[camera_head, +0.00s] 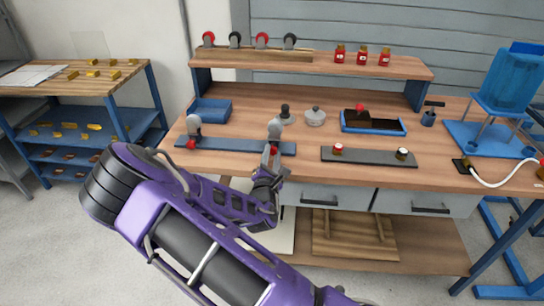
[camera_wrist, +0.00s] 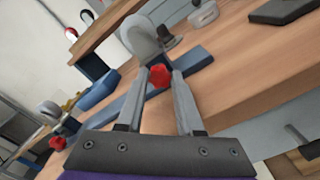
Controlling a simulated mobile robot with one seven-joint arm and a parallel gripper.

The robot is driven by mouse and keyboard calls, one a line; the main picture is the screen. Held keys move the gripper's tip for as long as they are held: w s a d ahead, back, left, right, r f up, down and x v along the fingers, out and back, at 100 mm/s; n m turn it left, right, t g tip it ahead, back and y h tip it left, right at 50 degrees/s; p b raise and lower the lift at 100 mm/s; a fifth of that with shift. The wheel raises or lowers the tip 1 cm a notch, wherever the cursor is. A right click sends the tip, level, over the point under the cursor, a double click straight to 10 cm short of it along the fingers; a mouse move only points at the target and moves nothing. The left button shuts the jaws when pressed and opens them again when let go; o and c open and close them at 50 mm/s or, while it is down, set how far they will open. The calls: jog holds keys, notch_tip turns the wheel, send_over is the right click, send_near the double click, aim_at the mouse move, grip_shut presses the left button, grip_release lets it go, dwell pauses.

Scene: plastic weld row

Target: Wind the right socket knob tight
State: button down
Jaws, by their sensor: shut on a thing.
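The blue bar (camera_head: 240,147) on the bench carries two grey rounded sockets, each with a red knob at its front. The right socket (camera_head: 274,129) stands near the bar's right end and also shows in the wrist view (camera_wrist: 145,36). Its red lobed knob (camera_wrist: 159,76) sits between the fingertips of my gripper (camera_wrist: 161,78), which is shut on it. In the head view my gripper (camera_head: 270,160) reaches the knob from the front and partly hides it. The left socket (camera_head: 193,126) has its own red knob (camera_head: 191,144), apart from my gripper.
A dark plate (camera_head: 370,158) with a red and a black knob lies to the right. Behind are a blue tray (camera_head: 373,127), a grey lidded pot (camera_head: 315,117) and a blue bin (camera_head: 211,110). The shelf (camera_head: 330,64) holds red jars (camera_head: 362,56) and several clamps. The bench front is mostly clear.

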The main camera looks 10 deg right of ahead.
dwell(0.4)
jog(key=c, duration=0.5)
grip_release()
jog(key=shift+c, duration=0.2)
jog(key=n+p, duration=0.1)
jog(key=n, duration=0.3)
jog(key=shift+r+n+p, duration=0.15)
jog(key=shift+n+p, duration=0.15)
jog(key=shift+p, duration=0.1)
jog(key=n+p, duration=0.1)
jog(key=n, duration=0.3)
jog(key=shift+a, duration=0.1)
jog(key=v, duration=1.7)
jog(key=shift+s+n+p, duration=0.15)
jog(key=shift+n+p, duration=0.25)
